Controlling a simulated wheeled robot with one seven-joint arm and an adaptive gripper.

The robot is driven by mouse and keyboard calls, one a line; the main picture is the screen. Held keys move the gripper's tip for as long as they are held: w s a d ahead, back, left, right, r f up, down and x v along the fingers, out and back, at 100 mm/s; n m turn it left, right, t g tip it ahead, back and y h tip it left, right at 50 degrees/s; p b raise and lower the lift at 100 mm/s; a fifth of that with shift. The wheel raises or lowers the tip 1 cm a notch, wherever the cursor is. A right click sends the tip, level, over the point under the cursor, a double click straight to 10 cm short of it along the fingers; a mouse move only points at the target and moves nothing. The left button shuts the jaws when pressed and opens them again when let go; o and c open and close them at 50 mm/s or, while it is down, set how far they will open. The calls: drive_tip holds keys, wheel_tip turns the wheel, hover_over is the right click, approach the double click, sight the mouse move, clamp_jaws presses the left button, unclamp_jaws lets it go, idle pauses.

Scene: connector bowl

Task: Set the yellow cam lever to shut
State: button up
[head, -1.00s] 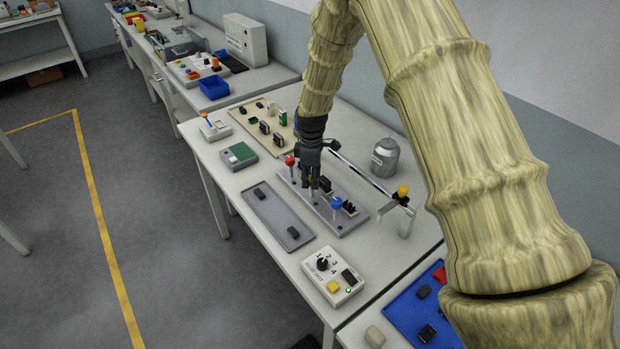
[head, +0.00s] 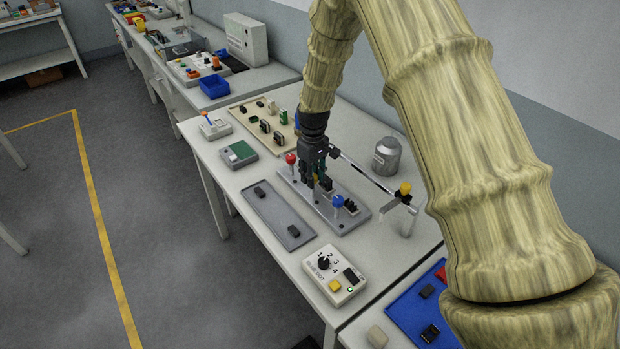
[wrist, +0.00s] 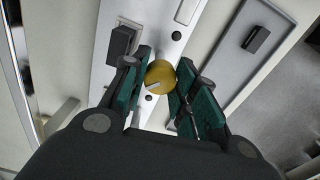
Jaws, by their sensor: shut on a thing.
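The yellow cam lever shows in the wrist view as a round yellow knob (wrist: 160,76) with a pale mark on it. My gripper (wrist: 160,88) is shut on this knob, with a green-padded finger on each side. In the head view my gripper (head: 312,181) is down at the middle of the grey lever plate (head: 352,222), between the red-knobbed lever (head: 291,158) and the blue-knobbed lever (head: 338,201). There my fingers mostly hide the yellow lever. Its lower part and exact angle are hidden in both views.
A black connector (head: 350,207) sits beside the blue lever. A grey tray (head: 278,218) lies in front of the plate. A rod with a yellow knob (head: 405,187) on its stand and a metal canister (head: 387,156) are behind. A selector box (head: 335,275) stands nearer.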

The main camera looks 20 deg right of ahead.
drive_tip(key=m, duration=0.5)
drive_tip(key=shift+s+f+m+b, duration=0.15)
drive_tip(key=shift+s+m+b, duration=0.1)
drive_tip(key=shift+m+b, duration=0.05)
drive_tip(key=shift+m, duration=2.2)
drive_tip(key=o, duration=1)
drive_tip(key=shift+d, duration=0.1)
drive_tip(key=shift+r, duration=0.2)
drive_tip(key=shift+w, duration=0.1)
drive_tip(key=shift+r, duration=0.6)
wheel_tip(320, 180, up, 11)
drive_tip(key=shift+f, duration=0.1)
